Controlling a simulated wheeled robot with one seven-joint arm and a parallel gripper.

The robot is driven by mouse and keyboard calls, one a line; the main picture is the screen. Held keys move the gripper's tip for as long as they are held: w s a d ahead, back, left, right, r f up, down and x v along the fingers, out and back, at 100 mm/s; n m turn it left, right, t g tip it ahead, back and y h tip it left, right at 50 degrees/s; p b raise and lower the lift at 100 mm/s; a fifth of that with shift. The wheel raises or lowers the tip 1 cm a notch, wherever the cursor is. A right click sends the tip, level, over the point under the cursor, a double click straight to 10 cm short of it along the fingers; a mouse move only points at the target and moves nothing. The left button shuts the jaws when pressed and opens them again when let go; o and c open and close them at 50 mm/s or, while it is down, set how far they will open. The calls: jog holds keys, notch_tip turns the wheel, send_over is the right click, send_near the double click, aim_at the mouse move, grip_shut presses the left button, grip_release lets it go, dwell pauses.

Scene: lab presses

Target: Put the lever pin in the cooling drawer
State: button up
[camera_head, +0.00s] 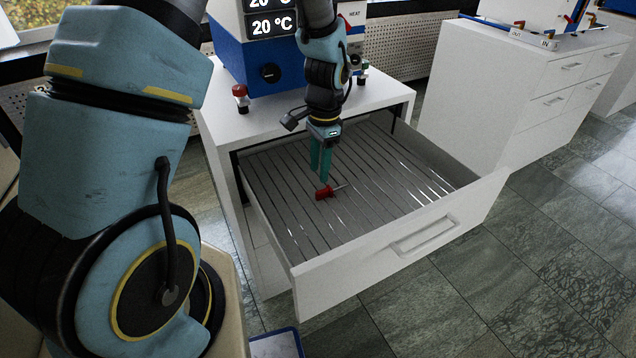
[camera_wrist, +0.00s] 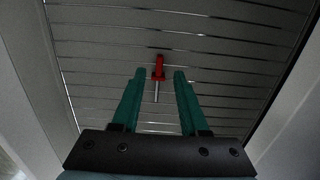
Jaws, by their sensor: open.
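The lever pin has a red handle and a thin metal shaft (camera_head: 325,192). It lies on the slatted floor of the open drawer (camera_head: 420,252), near the middle. In the wrist view the lever pin (camera_wrist: 158,72) shows just beyond and between my fingertips, its shaft pointing back toward my gripper. My gripper (camera_head: 321,178) has green fingers and points down into the drawer, above or just behind the pin. In the wrist view my gripper (camera_wrist: 158,75) is open, with nothing between the fingers touching them. The exact height of the fingertips above the pin is hard to tell.
The drawer is pulled out from a white cabinet (camera_head: 225,105). A blue and white device with a 20 °C display (camera_head: 271,25) stands on top, with a red-topped knob (camera_head: 240,92) nearby. Another white cabinet (camera_head: 500,90) stands to the right. The tiled floor (camera_head: 545,250) is clear.

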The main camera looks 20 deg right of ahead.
notch_tip(320, 180, up, 5)
jog(key=shift+d, duration=0.15)
jog(key=s+a+r+n, duration=0.1)
jog(key=a+r+n, duration=0.1)
jog(key=a+n, duration=0.3)
jog(key=s+a+r+n+t, duration=0.1)
jog(key=a+r+n, duration=0.2)
jog(key=a, duration=0.8)
jog(key=s+a+r+n+h, duration=0.1)
jog(key=a+r+n, duration=0.2)
jog(key=a+n, duration=0.3)
jog(key=a, duration=0.3)
jog(key=shift+s+r+n+t, duration=0.15)
jog(key=shift+s+n+t, duration=0.1)
jog(key=shift+n+t, duration=0.15)
notch_tip(320, 180, up, 7)
jog(key=p, duration=0.7)
